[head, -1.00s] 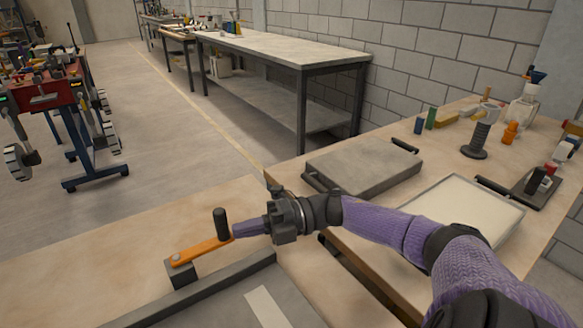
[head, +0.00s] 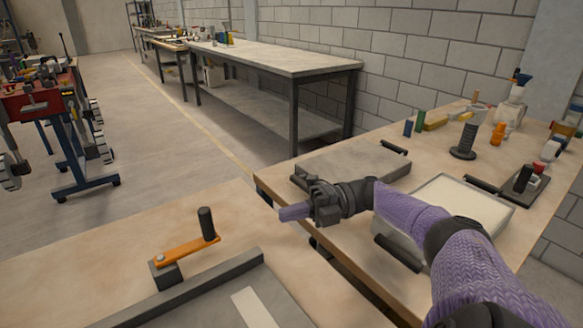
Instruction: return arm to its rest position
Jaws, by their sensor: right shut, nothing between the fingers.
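My right gripper (head: 283,214) is shut and empty, with its purple fingers pointing left. It is above the gap side of the near bench, to the right of the orange crank lever and apart from it. The crank lever (head: 186,251) has an upright black knob (head: 207,223) and sits on a dark block at the edge of the sandbed frame (head: 185,300). My right arm comes in from the lower right, in front of the right bench. My left gripper is not in view.
A red tool cart (head: 40,105) stands at the left. The near bench's left part (head: 90,255) is clear.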

